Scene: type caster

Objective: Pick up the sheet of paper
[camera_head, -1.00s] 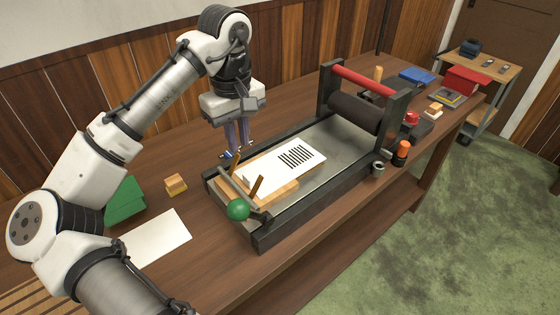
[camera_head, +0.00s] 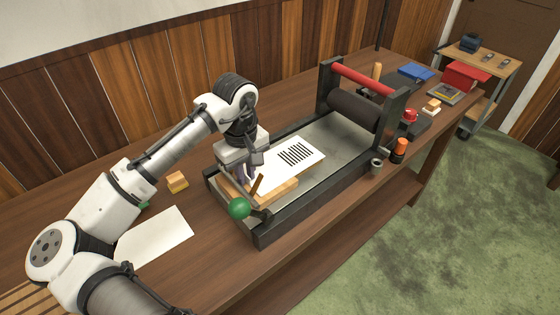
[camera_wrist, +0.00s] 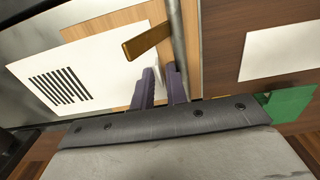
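A white sheet of paper with black printed lines (camera_head: 307,161) lies on the wooden block on the press bed (camera_head: 335,147). It also shows at the left in the wrist view (camera_wrist: 100,62). My gripper (camera_head: 243,178) is low over the near left end of the bed, at that sheet's near end, which it partly hides in the head view. In the wrist view, its two purple fingers (camera_wrist: 160,72) stand a small gap apart beside the sheet's edge. I see no paper clearly pinched between them. A blank sheet (camera_head: 155,238) lies flat on the table; it shows in the wrist view (camera_wrist: 283,50).
A brass tab (camera_wrist: 147,41) and a metal bar (camera_wrist: 178,45) are close to the fingers. The press has a green knob (camera_head: 239,208) and a dark roller (camera_head: 355,110) under a red bar (camera_head: 362,78). A small wooden block (camera_head: 177,181) sits behind the blank sheet.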

